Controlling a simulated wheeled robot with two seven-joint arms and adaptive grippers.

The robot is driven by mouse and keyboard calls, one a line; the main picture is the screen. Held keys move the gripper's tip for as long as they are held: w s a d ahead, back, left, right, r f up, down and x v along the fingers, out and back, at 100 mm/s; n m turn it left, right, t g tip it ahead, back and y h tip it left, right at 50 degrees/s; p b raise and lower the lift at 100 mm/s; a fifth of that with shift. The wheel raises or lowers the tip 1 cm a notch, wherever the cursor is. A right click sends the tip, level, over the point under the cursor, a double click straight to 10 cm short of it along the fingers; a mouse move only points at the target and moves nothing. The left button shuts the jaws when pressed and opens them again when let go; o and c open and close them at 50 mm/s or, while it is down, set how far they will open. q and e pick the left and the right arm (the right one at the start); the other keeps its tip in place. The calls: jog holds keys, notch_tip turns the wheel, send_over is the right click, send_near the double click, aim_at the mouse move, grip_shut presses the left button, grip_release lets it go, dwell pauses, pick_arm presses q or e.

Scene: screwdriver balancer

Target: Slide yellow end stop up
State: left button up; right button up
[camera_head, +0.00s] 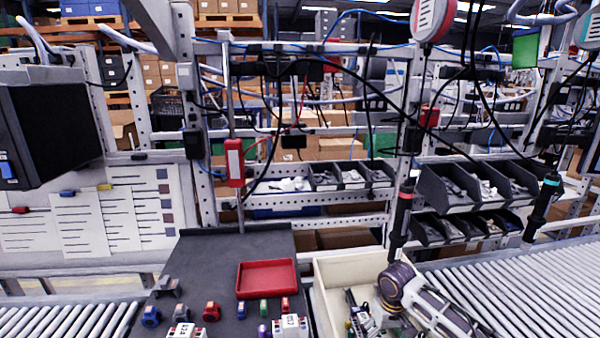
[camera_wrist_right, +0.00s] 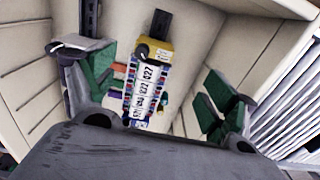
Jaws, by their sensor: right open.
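The yellow end stop (camera_wrist_right: 154,52) sits at the far end of a row of terminal blocks (camera_wrist_right: 141,97) with white number labels, in the right wrist view. A dark rail (camera_wrist_right: 160,22) sticks out past the end stop. The assembly lies inside the cream-coloured bin (camera_head: 322,300). My right gripper (camera_wrist_right: 155,88) is open above it, with one green-padded finger on each side of the row and visible gaps between. I cannot tell its exact height over the end stop. In the head view my right arm reaches into the bin. My left gripper is not in view.
Bin walls (camera_wrist_right: 35,75) enclose the gripper closely. Left of the bin, a dark table (camera_head: 200,262) carries a red tray (camera_head: 267,278) and several small coloured blocks. A roller conveyor (camera_head: 520,290) runs on the right. A black-and-red screwdriver (camera_head: 402,210) hangs behind the bin.

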jog(key=shift+s+r, duration=0.1)
jog(key=shift+r, duration=1.35)
jog(key=shift+s+f, duration=0.1)
